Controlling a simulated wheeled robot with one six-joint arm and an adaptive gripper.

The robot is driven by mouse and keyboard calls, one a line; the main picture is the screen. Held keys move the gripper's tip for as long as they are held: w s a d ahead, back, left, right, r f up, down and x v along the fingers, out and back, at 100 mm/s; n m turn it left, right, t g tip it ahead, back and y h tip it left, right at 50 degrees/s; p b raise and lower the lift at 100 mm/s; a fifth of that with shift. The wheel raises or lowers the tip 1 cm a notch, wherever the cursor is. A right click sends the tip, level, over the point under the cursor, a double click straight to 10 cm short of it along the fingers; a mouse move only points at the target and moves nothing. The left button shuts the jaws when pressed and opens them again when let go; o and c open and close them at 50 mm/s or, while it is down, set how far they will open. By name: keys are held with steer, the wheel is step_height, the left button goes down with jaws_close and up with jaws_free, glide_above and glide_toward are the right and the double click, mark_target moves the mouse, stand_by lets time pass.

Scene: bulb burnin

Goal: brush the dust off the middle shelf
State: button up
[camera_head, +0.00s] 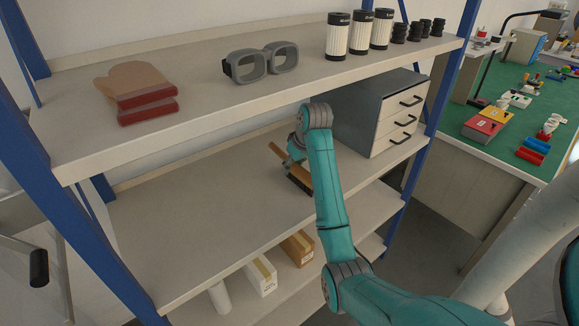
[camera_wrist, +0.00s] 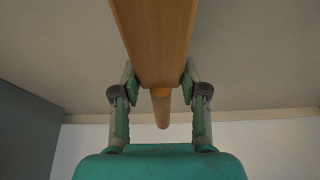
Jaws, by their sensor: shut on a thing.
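My gripper (camera_head: 293,152) is over the middle shelf (camera_head: 190,215), shut on a wooden brush (camera_head: 302,172). The brush has a tan wooden body and handle, with dark bristles facing down near the shelf surface. I cannot tell if the bristles touch the shelf. In the wrist view the brush (camera_wrist: 155,40) sits between the two fingers of my gripper (camera_wrist: 160,88), its round handle pointing back toward the palm. The shelf shows pale and plain. I cannot make out dust on it at this size, and my arm hides part of it.
A grey drawer cabinet (camera_head: 372,112) stands on the middle shelf, right of the brush. The top shelf (camera_head: 210,75) above holds a mitt (camera_head: 138,90), goggles (camera_head: 262,62) and several canisters. Boxes (camera_head: 261,275) stand on the shelf below. Blue posts (camera_head: 75,190) frame the rack. The middle shelf's left is clear.

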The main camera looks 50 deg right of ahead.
mark_target(297, 172)
steer(key=shift+s+d, duration=0.3)
steer(key=shift+d, duration=0.95)
steer(key=shift+s+d, duration=0.3)
steer(key=shift+d, duration=0.95)
steer(key=shift+s+d, duration=0.3)
steer(key=shift+d, duration=0.95)
steer(key=shift+s+d+f, duration=0.1)
steer(key=shift+s+d, duration=0.1)
steer(key=shift+d, duration=0.4)
steer(key=shift+s+d+f, duration=0.1)
steer(key=shift+s+d, duration=0.05)
steer(key=shift+d, duration=0.45)
steer(key=shift+s+a+r, duration=0.1)
steer(key=shift+s+a, duration=0.1)
steer(key=shift+s, duration=0.65)
steer(key=shift+w+a+r, duration=0.1)
steer(key=shift+w+a, duration=0.15)
steer(key=shift+a, duration=0.7)
steer(key=shift+w+a+r, duration=0.1)
steer(key=shift+w+a, duration=0.15)
steer(key=shift+a, duration=0.7)
